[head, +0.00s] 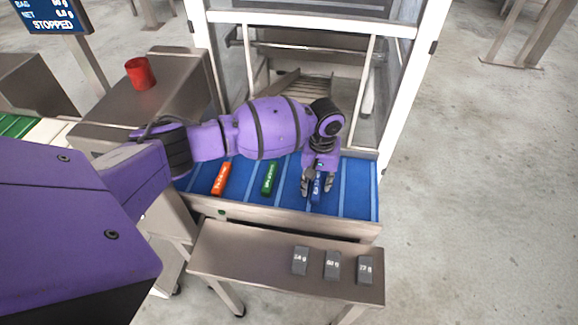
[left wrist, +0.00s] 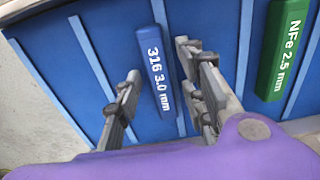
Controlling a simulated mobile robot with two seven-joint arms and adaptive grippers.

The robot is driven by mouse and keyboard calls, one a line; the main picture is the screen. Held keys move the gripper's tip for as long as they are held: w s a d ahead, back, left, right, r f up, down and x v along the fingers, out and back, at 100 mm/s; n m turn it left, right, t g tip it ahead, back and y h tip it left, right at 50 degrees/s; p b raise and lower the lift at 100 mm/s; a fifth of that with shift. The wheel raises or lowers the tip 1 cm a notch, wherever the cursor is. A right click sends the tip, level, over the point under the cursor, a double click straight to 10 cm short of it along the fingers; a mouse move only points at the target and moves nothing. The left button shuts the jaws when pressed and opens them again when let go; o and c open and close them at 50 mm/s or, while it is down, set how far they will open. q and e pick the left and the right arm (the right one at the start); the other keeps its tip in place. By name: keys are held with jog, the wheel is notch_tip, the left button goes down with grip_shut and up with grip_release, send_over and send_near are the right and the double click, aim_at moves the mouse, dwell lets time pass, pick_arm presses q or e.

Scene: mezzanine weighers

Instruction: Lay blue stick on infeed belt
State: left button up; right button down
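The blue stick (left wrist: 160,70), marked "316 3.0 mm", lies on a blue ribbed belt (head: 358,190), in one lane between raised ribs; I take this to be the infeed belt. In the head view the stick (head: 316,197) is partly hidden by my left gripper (head: 318,188). In the left wrist view the fingers of that gripper (left wrist: 158,62) stand apart on either side of the stick, with a gap on each side. The left gripper is open and empty. My right gripper is in neither view.
An orange stick (head: 221,178) and a green stick (head: 269,177) lie in other lanes. A steel shelf (head: 250,257) in front holds three grey weights (head: 332,265). A red cup (head: 140,73) stands on a steel cabinet. A white-framed guard (head: 408,75) rises behind the belt.

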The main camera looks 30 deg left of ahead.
aim_at(317, 184)
pick_arm(q)
jog(key=shift+w+r, duration=0.1)
jog(key=shift+r, duration=0.05)
notch_tip(317, 184, up, 12)
jog(key=p, duration=0.1)
jog(key=shift+r, duration=0.15)
dwell(0.3)
